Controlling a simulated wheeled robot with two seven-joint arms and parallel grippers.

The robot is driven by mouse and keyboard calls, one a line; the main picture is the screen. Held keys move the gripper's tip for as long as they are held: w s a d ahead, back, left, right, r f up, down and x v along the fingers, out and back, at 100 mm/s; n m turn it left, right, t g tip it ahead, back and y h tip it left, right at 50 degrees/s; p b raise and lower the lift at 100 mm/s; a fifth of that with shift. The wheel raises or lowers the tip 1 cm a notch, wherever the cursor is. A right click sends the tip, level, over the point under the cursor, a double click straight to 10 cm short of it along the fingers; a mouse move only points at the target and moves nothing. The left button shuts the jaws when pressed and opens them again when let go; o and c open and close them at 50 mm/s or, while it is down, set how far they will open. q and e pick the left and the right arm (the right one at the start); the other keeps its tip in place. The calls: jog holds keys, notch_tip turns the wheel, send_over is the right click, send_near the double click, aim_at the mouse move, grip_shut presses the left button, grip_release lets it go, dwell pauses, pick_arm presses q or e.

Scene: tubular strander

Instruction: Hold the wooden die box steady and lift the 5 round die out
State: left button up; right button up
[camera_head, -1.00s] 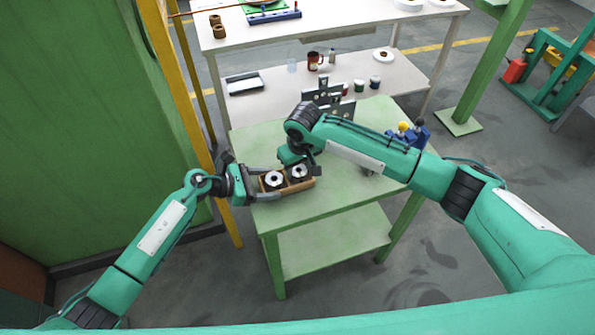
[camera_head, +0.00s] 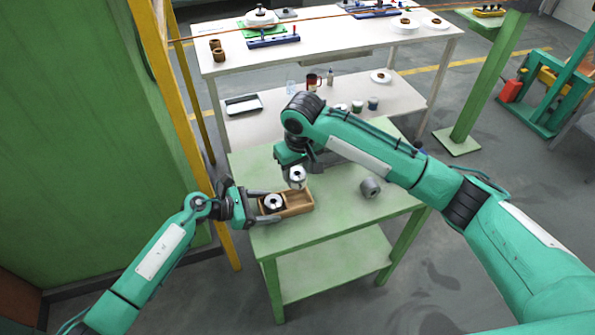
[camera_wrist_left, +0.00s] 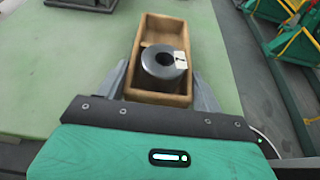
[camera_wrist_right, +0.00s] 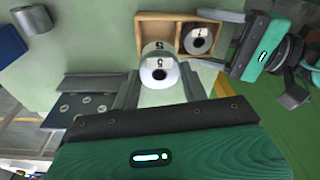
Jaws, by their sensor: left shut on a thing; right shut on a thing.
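The wooden die box (camera_head: 298,203) sits on the green table, and its right compartment is empty in the head view. My left gripper (camera_head: 268,207) is shut across the box's left end, a finger on each side; the left wrist view also shows the box (camera_wrist_left: 160,28). One round die (camera_wrist_left: 163,66) with a white label stays in the left compartment. My right gripper (camera_wrist_right: 160,85) is shut on the 5 round die (camera_wrist_right: 160,66), whose label reads 5. In the head view this die (camera_head: 297,177) hangs just above the box's back edge.
A loose grey round die (camera_head: 370,187) lies on the green table (camera_head: 330,230), right of the box. A dark plate with holes (camera_wrist_right: 80,108) shows in the right wrist view. White benches (camera_head: 330,45) with cups and plates stand behind. The table's front right is clear.

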pick_arm(q)
jog(key=o, duration=0.9)
jog(key=shift+a+f, duration=0.25)
jog(key=shift+f, duration=0.2)
jog(key=shift+o, duration=1.1)
jog(key=shift+w, duration=0.1)
pick_arm(e)
jog(key=shift+w+a, duration=0.15)
pick_arm(q)
jog(key=shift+w+r, duration=0.1)
jog(key=shift+r, duration=0.05)
pick_arm(e)
jog(key=shift+w+f, duration=0.1)
pick_arm(q)
jog(key=shift+r, duration=0.15)
jog(key=v, duration=1.2)
